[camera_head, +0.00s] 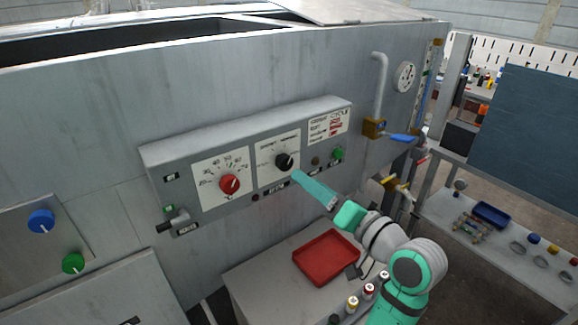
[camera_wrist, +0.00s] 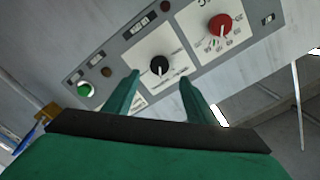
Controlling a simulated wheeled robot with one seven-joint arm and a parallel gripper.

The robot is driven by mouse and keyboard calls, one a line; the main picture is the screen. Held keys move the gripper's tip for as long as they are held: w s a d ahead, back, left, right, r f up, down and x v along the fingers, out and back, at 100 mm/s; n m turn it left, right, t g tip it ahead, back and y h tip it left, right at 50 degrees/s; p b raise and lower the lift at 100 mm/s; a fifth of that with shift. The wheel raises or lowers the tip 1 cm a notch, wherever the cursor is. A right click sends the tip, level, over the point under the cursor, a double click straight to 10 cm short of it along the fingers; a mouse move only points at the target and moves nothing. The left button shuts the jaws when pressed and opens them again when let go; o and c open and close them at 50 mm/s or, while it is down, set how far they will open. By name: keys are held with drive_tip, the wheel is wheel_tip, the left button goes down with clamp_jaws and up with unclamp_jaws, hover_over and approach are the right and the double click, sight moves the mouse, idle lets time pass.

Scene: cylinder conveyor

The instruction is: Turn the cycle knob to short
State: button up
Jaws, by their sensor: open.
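The cycle knob seems to be the black knob (camera_head: 285,161) on the white dial plate at the middle of the grey control panel (camera_head: 160,155). It also shows in the wrist view (camera_wrist: 159,67), with a pale pointer line. The dial lettering is too small to read. My gripper (camera_head: 297,177) is just in front of and below the black knob in the head view. In the wrist view its two green fingers (camera_wrist: 160,82) are apart, with the knob between and beyond their tips. I see no contact with the knob.
A red knob (camera_head: 229,184) on its own dial sits left of the black one. A green button (camera_head: 337,154) is to the right. A lever (camera_head: 176,222) juts out at lower left. A red tray (camera_head: 326,258) lies below; a pipe with a blue-handled valve (camera_head: 402,137) stands right.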

sight(287, 165)
drive_tip(key=x, duration=0.8)
drive_tip(key=shift+w+a, duration=0.1)
drive_tip(key=shift+w, duration=0.1)
drive_tip(key=c, duration=1.1)
drive_tip(key=shift+o, duration=0.3)
drive_tip(key=shift+n, duration=0.3)
drive_tip(key=n, duration=1)
drive_tip(key=shift+n, duration=0.7)
